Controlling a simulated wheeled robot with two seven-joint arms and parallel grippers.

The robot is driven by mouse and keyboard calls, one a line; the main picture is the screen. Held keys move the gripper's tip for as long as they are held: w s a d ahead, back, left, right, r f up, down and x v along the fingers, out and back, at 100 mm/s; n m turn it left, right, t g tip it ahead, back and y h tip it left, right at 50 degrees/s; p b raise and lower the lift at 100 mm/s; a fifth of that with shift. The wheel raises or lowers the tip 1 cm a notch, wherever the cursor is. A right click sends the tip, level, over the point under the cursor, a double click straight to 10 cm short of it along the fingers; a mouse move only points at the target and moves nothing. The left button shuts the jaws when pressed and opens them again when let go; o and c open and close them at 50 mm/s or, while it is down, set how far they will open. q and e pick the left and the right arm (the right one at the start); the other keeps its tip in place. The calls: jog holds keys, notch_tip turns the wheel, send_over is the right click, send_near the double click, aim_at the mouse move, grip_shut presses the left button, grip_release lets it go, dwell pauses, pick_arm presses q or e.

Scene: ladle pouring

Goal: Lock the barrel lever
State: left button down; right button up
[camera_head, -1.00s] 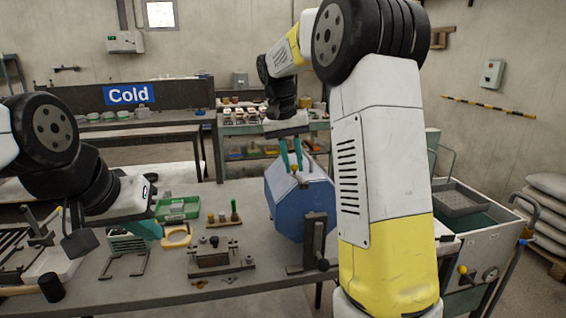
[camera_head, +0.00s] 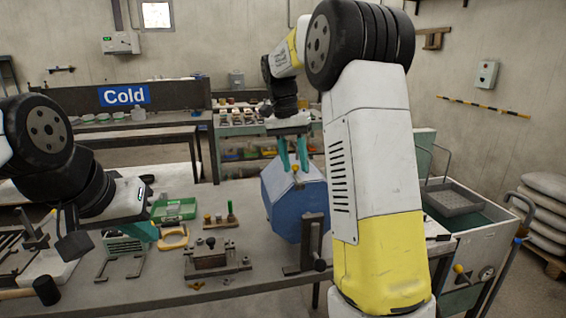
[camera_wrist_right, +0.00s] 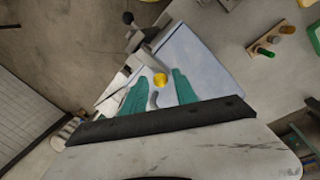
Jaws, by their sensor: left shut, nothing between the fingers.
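The blue six-sided barrel (camera_head: 290,208) sits in its stand (camera_head: 312,245) at the right end of the bench. A lever with a yellow knob (camera_wrist_right: 160,79) shows on the barrel in the right wrist view. My right gripper (camera_head: 293,164) is above the barrel, pointing down. Its teal fingers are apart, and in the right wrist view (camera_wrist_right: 158,88) the knob appears between and just beyond them, with no clear contact. My left gripper (camera_head: 150,232) is shut and empty, low over the left part of the bench, far from the barrel.
A dark metal fixture (camera_head: 215,258), a green tray (camera_head: 175,210), a yellow ring-shaped piece (camera_head: 174,238) and a small peg block (camera_head: 220,221) lie between my grippers. A black-headed mallet (camera_head: 46,290) lies front left. A wheeled cart (camera_head: 475,250) stands right of the bench.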

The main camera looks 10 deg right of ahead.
dwell(0.3)
notch_tip(320, 180, up, 8)
jog(key=a, duration=0.1)
jog(key=shift+w+a+f, duration=0.15)
jog(key=shift+w+f, duration=0.05)
jog(key=shift+w, duration=0.2)
jog(key=s+n+t+y, duration=0.3)
jog(key=s+n+t, duration=0.1)
jog(key=s, duration=1)
jog(key=s+a+f+n+t, duration=0.1)
jog(key=s+f, duration=0.2)
jog(key=s, duration=0.2)
jog(key=s+a+f+n+t+y, duration=0.1)
jog(key=s+f+n+t, duration=0.1)
jog(key=s+f, duration=0.2)
jog(key=s, duration=0.2)
jog(key=shift+s+f, duration=0.25)
jog(key=shift+s, duration=0.05)
